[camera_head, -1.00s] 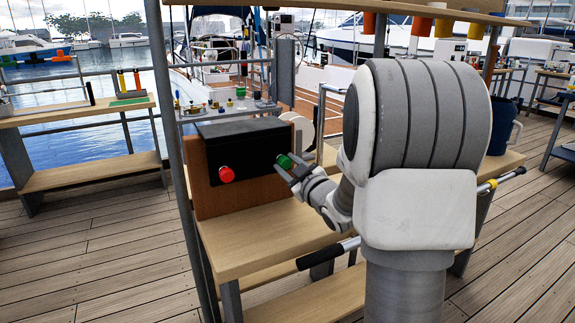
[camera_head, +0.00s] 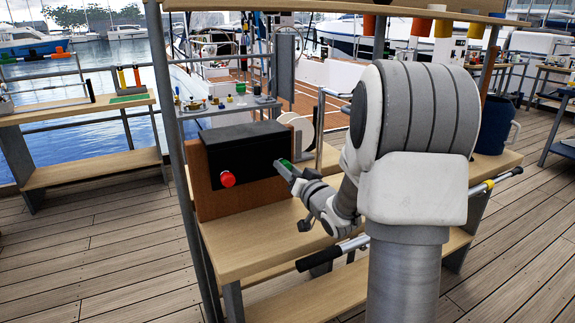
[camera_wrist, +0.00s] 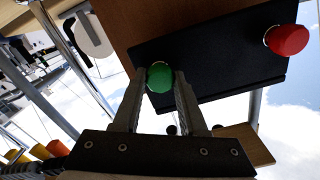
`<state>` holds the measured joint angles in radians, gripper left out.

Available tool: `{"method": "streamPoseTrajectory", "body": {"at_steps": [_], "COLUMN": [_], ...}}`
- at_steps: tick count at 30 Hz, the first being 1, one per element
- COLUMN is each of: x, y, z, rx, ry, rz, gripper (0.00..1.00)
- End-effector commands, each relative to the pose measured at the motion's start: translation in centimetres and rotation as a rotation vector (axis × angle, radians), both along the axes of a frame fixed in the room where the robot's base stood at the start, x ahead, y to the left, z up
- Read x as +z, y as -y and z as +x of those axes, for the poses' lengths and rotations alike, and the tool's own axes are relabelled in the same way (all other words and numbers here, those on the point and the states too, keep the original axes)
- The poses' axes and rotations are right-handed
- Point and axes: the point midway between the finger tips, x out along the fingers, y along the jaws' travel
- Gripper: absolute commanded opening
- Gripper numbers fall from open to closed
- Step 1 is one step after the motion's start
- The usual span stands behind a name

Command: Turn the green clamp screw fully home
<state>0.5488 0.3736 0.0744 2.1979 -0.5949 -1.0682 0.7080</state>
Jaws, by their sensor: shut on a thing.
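The green clamp screw (camera_wrist: 159,78) is a round green knob on the front of a black box (camera_head: 248,151). In the wrist view my gripper (camera_wrist: 160,88) has one finger on each side of the knob and is shut on it. In the head view my gripper (camera_head: 284,170) meets the right part of the box face, and its fingers cover most of the green knob. The red knob (camera_head: 228,179) sits on the same face to the left; it also shows in the wrist view (camera_wrist: 287,40).
The box is fixed to a brown wooden panel (camera_head: 225,202) on a wooden bench (camera_head: 245,245). A small rack of parts (camera_head: 225,104) stands behind it. The bench top in front of the panel is clear.

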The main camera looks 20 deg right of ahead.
Motion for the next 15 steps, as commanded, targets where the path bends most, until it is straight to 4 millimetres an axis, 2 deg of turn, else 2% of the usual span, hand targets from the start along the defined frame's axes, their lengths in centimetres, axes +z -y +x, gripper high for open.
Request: {"method": "streamPoseTrajectory", "body": {"at_steps": [15], "x": [0.16], "y": [0.05], "z": [-0.05], "rx": [-0.003], "ry": [-0.020], "rz": [0.492], "gripper": [0.00]}}
